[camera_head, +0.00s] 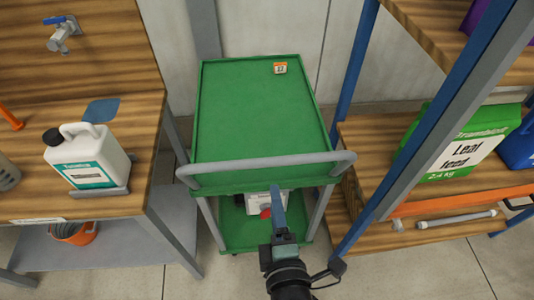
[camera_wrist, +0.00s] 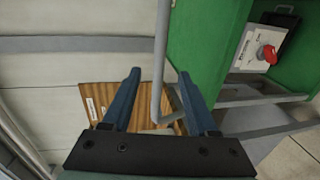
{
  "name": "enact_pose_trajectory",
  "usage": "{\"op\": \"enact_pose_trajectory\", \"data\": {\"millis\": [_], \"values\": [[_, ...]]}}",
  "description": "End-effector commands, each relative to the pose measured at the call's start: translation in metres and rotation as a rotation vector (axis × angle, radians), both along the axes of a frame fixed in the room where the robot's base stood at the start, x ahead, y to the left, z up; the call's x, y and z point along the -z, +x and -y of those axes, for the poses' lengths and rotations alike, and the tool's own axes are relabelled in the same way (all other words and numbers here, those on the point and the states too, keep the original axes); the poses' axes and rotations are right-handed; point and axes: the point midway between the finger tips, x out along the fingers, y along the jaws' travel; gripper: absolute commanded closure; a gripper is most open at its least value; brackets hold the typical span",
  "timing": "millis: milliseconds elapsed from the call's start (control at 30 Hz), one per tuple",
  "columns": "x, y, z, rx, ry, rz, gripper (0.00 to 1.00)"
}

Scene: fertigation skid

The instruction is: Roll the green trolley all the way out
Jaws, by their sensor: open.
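The green trolley (camera_head: 255,115) stands between a wooden bench and a shelving rack, its top tray toward the wall. Its grey handle bar (camera_head: 235,173) runs across the near edge. My gripper (camera_head: 276,190) is open and empty in front of the bar, with its fingertips close to it. In the wrist view, my gripper (camera_wrist: 159,73) has its blue fingers spread, and the handle bar (camera_wrist: 162,60) runs between them. I cannot tell whether the fingers touch the bar. The trolley's green side (camera_wrist: 208,40) is at the right.
A grey box with a red knob (camera_head: 262,205) sits on the trolley's lower shelf. A small orange-white tag (camera_head: 280,68) lies on the tray. A white jug (camera_head: 88,155) stands on the left bench (camera_head: 130,206). A blue-grey rack post (camera_head: 357,75) rises close on the right.

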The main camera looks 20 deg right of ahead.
Motion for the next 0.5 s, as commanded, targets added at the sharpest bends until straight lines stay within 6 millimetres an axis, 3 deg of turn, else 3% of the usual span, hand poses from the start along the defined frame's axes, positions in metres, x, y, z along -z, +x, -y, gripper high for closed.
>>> {"op": "enact_pose_trajectory", "data": {"millis": [167,500], "values": [[0.003,0.011,0.004,0.000,-0.008,-0.004,0.41],[0.013,0.064,0.019,0.000,-0.005,-0.002,0.41]]}}
